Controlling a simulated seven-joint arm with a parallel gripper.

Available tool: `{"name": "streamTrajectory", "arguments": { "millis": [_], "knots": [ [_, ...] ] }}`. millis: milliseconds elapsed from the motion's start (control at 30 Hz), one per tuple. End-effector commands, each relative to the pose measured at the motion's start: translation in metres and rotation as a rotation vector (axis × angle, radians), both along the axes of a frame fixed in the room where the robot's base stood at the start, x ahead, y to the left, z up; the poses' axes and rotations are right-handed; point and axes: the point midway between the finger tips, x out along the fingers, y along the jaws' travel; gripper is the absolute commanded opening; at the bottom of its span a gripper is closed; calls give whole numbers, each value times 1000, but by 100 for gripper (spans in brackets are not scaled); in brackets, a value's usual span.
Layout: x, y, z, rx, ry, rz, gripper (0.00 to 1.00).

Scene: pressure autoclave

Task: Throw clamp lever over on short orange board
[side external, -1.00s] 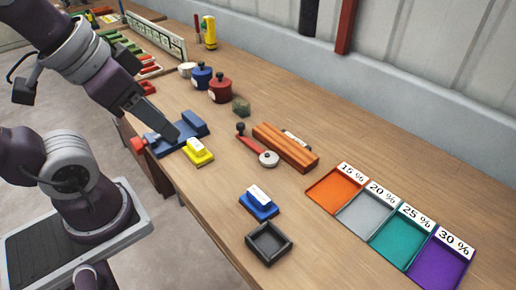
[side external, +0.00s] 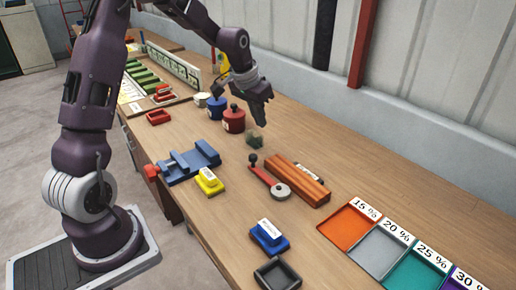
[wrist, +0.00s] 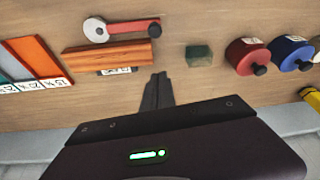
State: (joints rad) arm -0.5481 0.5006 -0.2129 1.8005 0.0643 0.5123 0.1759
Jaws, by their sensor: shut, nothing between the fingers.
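The short orange board (side external: 298,181) is a striped wooden block lying on the bench, also seen in the wrist view (wrist: 105,55). The red clamp lever (side external: 264,175) lies beside its near side, with a grey round disc (side external: 281,191) at one end and a black knob (side external: 253,158) at the other. The lever also shows in the wrist view (wrist: 130,27), lying roughly along the board. My gripper (side external: 262,122) is shut and empty, above the bench behind the dark green block, apart from the lever and board. Its fingers (wrist: 158,90) show in the wrist view.
A dark green block (side external: 253,140), a red pot (side external: 233,121) and a blue pot (side external: 216,108) stand close to my gripper. A blue vise (side external: 188,164) and yellow block (side external: 208,183) are left of the lever. Coloured trays, including an orange one (side external: 350,228), lie right.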

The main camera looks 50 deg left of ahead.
Motion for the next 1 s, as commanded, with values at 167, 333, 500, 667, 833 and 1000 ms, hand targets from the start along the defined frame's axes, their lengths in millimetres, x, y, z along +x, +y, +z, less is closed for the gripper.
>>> {"name": "streamTrajectory", "arguments": {
  "millis": [167,333,500,667,833,1000],
  "knots": [
    [5,6,-9,-6,0,5,0],
    [5,6,-8,-6,1,5,0],
    [8,6,-19,-7,4,4,0],
    [18,7,-50,-9,6,4,0],
    [30,9,-85,-8,6,4,0],
    [24,9,-103,-7,3,5,0]
  ]
}}
